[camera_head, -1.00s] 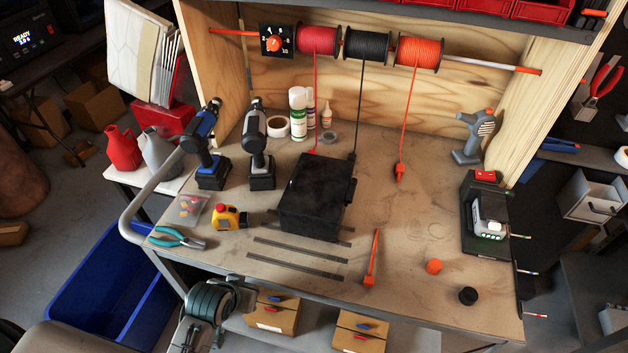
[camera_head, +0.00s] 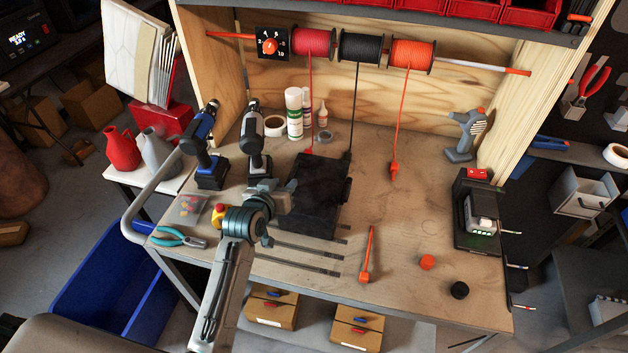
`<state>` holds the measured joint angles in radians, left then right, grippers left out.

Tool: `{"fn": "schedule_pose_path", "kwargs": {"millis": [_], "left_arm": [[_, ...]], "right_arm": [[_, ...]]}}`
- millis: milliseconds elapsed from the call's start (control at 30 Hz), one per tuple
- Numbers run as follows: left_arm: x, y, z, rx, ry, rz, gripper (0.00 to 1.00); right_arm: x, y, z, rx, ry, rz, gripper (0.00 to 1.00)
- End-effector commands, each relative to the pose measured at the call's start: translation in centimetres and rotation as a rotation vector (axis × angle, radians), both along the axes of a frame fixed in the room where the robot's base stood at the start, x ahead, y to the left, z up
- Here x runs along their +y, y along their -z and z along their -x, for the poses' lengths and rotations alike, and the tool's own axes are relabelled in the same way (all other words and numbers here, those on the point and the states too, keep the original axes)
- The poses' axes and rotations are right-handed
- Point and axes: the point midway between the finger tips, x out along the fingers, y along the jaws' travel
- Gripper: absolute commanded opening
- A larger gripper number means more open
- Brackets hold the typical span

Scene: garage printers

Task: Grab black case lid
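The black case (camera_head: 318,196) sits on the workbench left of its middle, with its dark lid uppermost; whether the lid is shut cannot be told. My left gripper (camera_head: 288,187) is at the left side of the case, close to its edge. My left wrist and arm hide part of that side, and the fingers are too small and dark to tell whether they are open or touch the lid. My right gripper is out of view.
Two drills (camera_head: 254,140) stand behind my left gripper. Thin metal strips (camera_head: 306,258) lie in front of the case. A cable (camera_head: 353,100) hangs from the black spool behind it. Blue pliers (camera_head: 180,237) lie at the left. The bench right of the case is mostly clear.

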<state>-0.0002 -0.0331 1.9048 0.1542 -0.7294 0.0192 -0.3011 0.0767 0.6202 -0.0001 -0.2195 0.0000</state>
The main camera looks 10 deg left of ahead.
Motion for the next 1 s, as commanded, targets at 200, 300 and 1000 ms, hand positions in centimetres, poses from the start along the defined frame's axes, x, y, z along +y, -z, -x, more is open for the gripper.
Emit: {"fn": "schedule_pose_path", "kwargs": {"millis": [200, 300, 1000], "left_arm": [[-0.2, 0.4, -1.2, 0.002, 0.000, 0.001, 0.36], [-0.3, 0.7, -2.3, 0.002, 0.000, 0.001, 0.36], [-0.7, 2.5, -5.3, 0.001, -0.001, 0.000, 0.13]], "right_arm": [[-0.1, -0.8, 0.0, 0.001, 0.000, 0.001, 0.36], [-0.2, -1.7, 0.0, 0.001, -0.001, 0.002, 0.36], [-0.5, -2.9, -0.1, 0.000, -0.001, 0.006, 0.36]]}}
